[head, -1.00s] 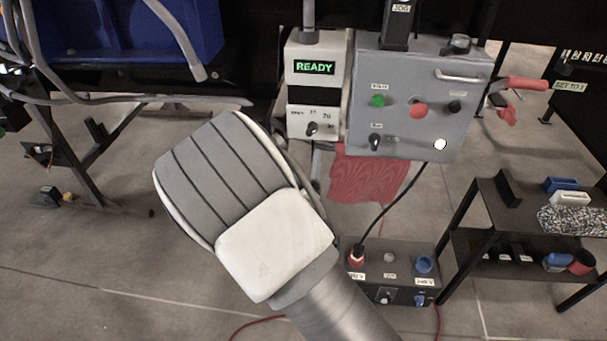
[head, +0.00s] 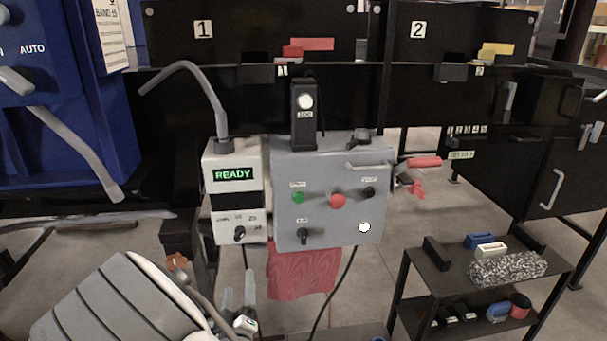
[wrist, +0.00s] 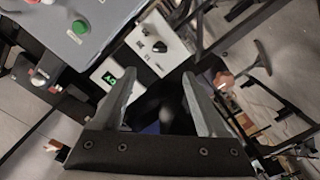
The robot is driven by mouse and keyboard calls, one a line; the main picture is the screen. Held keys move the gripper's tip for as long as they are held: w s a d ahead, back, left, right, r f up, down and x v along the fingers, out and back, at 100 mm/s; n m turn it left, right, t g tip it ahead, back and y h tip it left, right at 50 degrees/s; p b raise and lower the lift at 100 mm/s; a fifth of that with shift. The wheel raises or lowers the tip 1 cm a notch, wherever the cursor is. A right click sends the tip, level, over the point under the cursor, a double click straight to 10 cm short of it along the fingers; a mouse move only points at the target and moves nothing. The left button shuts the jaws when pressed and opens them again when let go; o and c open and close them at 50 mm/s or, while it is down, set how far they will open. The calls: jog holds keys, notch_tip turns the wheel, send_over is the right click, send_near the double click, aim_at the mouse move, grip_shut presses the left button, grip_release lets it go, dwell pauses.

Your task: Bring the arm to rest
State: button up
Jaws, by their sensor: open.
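My gripper (wrist: 160,98) shows in the wrist view with its two grey fingers spread apart and nothing between them. It points toward the white box with the READY display (wrist: 112,78), whose knob panel shows past the fingertips. In the head view my arm's grey ribbed link (head: 115,305) fills the lower left, below and left of the white READY box (head: 233,190).
A grey control box (head: 335,195) with green and red buttons adjoins the READY box; a red cloth (head: 300,268) hangs below. A black shelf (head: 450,275) with small parts stands right. A blue machine (head: 60,120) is at left. Floor shows between.

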jog(key=d+r+m+g, duration=0.8)
jog(key=d+r, duration=0.4)
jog(key=d, duration=0.3)
jog(key=s+d+r+m+g+h, duration=0.2)
jog(key=s+d+r, duration=0.1)
jog(key=s+d, duration=0.65)
jog(key=s+d+r+m+g+h, duration=0.15)
jog(key=s+d+r, duration=0.25)
jog(key=s+d, duration=0.5)
notch_tip(320, 180, up, 22)
jog(key=s+p, duration=0.1)
jog(key=p, duration=2.1)
jog(key=shift+a+f, duration=0.25)
jog(key=shift+a, duration=0.05)
jog(key=shift+h, duration=0.25)
